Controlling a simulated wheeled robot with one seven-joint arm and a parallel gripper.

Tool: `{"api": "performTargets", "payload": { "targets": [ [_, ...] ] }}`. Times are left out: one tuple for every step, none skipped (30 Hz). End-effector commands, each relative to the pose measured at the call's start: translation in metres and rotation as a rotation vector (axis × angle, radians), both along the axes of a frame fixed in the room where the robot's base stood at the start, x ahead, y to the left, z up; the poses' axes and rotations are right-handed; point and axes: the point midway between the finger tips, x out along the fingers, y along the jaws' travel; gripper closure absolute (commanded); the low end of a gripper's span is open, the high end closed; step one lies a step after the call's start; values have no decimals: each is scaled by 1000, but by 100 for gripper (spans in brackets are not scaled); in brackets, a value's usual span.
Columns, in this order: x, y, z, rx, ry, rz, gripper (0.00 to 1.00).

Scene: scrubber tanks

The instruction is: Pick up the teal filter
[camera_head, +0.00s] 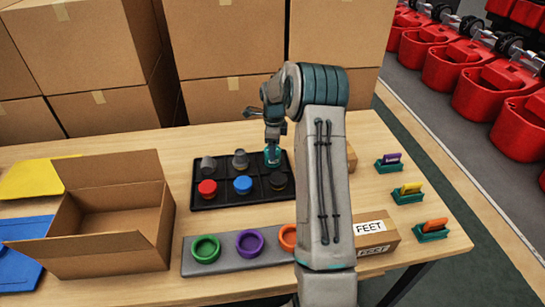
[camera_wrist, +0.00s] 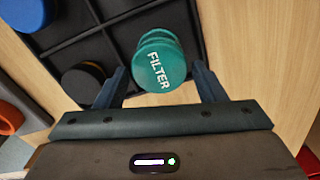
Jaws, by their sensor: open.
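The teal filter (camera_wrist: 160,62) is a round teal piece with the white word FILTER on it. In the head view the teal filter (camera_head: 272,155) stands in the back right compartment of the black tray (camera_head: 222,198). My gripper (camera_wrist: 165,85) is open, with one finger on each side of the filter in the wrist view. I cannot tell whether the fingers touch it. In the head view my gripper (camera_head: 273,140) is right above the filter, and my arm hides part of the table.
The tray also holds grey pieces (camera_head: 240,159), a red piece (camera_head: 207,188), a blue piece (camera_head: 242,184) and a black piece (camera_head: 278,181). An open cardboard box (camera_head: 110,236) stands left. A grey strip with coloured rings (camera_head: 250,243) lies in front.

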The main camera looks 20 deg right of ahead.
Motion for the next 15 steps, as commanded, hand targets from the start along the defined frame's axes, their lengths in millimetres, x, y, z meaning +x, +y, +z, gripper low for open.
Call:
{"api": "performTargets", "payload": {
  "targets": [
    [-1, 1, -8, 2, 3, 1, 36],
    [0, 2, -13, 3, 4, 1, 36],
    [0, 2, -19, 3, 4, 1, 36],
    [0, 3, -24, 3, 4, 1, 36],
    [0, 3, -29, 3, 4, 1, 36],
    [0, 2, -34, 2, 3, 1, 36],
    [0, 2, -37, 1, 2, 1, 36],
    [0, 2, -39, 0, 2, 1, 36],
    [0, 2, -41, 1, 1, 0, 36],
    [1, 2, -41, 1, 1, 0, 36],
    [1, 2, -41, 0, 0, 0, 36],
    [1, 2, -41, 0, 0, 0, 36],
    [1, 2, -41, 0, 0, 0, 36],
    [1, 2, -41, 0, 0, 1, 36],
    [1, 2, -41, 0, 0, 1, 39]
  ]
}}
